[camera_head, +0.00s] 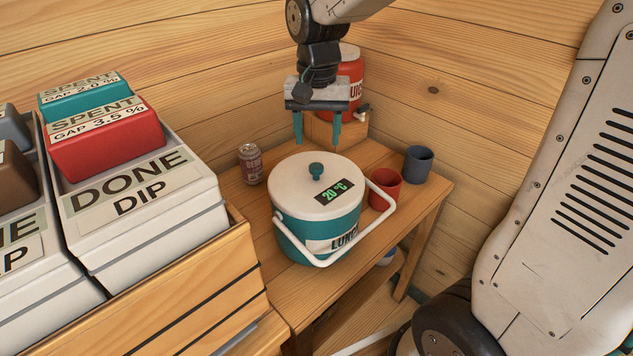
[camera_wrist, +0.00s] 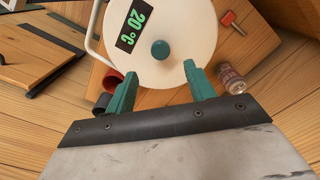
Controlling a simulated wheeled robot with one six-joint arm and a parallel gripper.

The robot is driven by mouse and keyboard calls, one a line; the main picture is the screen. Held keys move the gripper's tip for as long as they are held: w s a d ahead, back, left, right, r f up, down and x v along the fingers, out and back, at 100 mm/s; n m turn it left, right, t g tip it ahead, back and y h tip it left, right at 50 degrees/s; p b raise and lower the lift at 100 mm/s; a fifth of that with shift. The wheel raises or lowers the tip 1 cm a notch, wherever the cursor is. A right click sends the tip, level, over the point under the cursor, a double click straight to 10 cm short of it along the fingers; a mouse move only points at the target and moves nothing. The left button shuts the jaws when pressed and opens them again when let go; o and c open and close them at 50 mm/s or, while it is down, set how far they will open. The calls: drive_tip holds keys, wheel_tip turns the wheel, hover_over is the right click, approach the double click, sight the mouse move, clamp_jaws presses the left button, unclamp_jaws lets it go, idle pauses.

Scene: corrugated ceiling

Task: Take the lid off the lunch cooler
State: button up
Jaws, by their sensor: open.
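The lunch cooler (camera_head: 300,238) is a teal tub with a white carry handle (camera_head: 388,212), standing on a small wooden table. Its round cream lid (camera_head: 285,183) is on top, with a teal knob (camera_head: 316,170) in the middle and a "20 °C" display (camera_head: 338,191). In the wrist view the lid (camera_wrist: 190,40) and its knob (camera_wrist: 160,50) lie ahead of the fingers. My gripper (camera_head: 318,132) is open and empty, pointing down above the lid and apart from the knob. Its teal fingers also show in the wrist view (camera_wrist: 160,85).
A soda can (camera_head: 250,165) stands left of the cooler. A red cup (camera_head: 385,188) and a dark grey cup (camera_head: 418,165) stand to its right. A red drink dispenser (camera_head: 352,85) with a tap is behind my gripper. A wooden crate (camera_head: 215,275) with labelled white boxes (camera_head: 140,205) is at the left.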

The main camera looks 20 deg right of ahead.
sight(316, 166)
drive_tip(key=f, duration=0.7)
drive_tip(key=shift+s+a, duration=0.1)
drive_tip(key=shift+a, duration=0.1)
drive_tip(key=shift+r, duration=0.1)
clamp_jaws()
